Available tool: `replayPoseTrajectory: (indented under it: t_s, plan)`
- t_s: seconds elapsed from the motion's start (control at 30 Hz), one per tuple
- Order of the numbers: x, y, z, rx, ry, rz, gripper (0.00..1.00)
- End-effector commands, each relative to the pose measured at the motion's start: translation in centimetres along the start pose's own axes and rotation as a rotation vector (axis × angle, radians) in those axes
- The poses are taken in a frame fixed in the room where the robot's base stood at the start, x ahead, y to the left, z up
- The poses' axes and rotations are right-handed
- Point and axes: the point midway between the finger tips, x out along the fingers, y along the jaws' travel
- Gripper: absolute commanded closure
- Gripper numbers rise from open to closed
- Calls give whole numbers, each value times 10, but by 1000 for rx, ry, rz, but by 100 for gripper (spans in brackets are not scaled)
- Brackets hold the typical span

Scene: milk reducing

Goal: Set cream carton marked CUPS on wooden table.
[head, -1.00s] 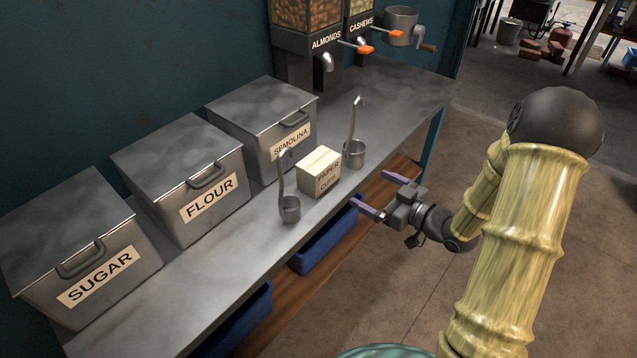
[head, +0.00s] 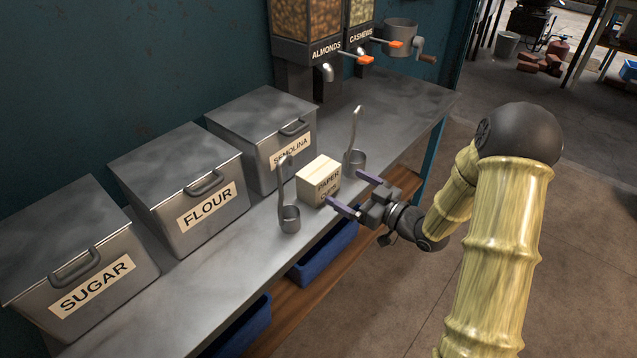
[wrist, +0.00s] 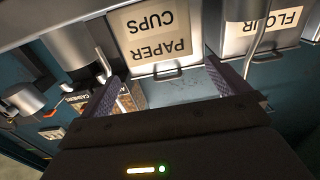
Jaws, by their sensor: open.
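The cream carton (head: 318,182), marked PAPER CUPS, sits upright on the metal counter between two ladles. My gripper (head: 350,194) is open and empty, just in front of the carton on its right side. Its purple fingers point toward the carton's labelled face. In the wrist view the carton (wrist: 158,38) appears upside down beyond the open fingers (wrist: 172,92), with a gap that I cannot measure.
One ladle (head: 289,217) stands left of the carton, another (head: 354,158) right behind it. Metal bins marked SUGAR (head: 80,262), FLOUR (head: 185,190) and SEMOLINA (head: 265,135) line the wall. Nut dispensers (head: 325,48) stand at the back. Blue bins (head: 325,255) sit on the lower shelf.

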Motion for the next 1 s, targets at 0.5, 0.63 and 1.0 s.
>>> replayPoseTrajectory:
  t_s: [0.5, 0.63, 1.0]
  plan:
    - [50, 0, 0, 1, 0, 0, 0]
    - [50, 0, 0, 1, 0, 0, 0]
    - [92, 1, 3, -1, 2, -2, 0]
